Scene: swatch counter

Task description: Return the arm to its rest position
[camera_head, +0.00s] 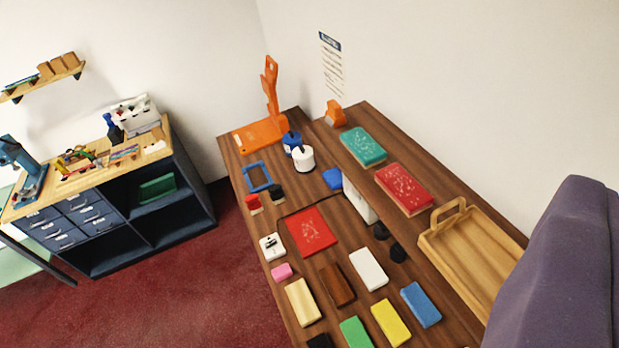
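My gripper is not in view, so its fingers and anything in them cannot be seen. The wooden counter (288,211) runs from the upper middle to the lower right of the picture. On it lie a red panel (311,231) in the middle and swatch blocks nearer the bottom: blue (421,304), yellow (390,322), green (355,333), white (368,269), brown (337,284) and cream (302,302).
A large purple shape (565,275) fills the right edge and hides part of the counter. A wooden tray (470,248) lies beside it. An orange stand (262,134) rises at the far end. A dark workbench (184,205) stands left; red floor (190,290) between is clear.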

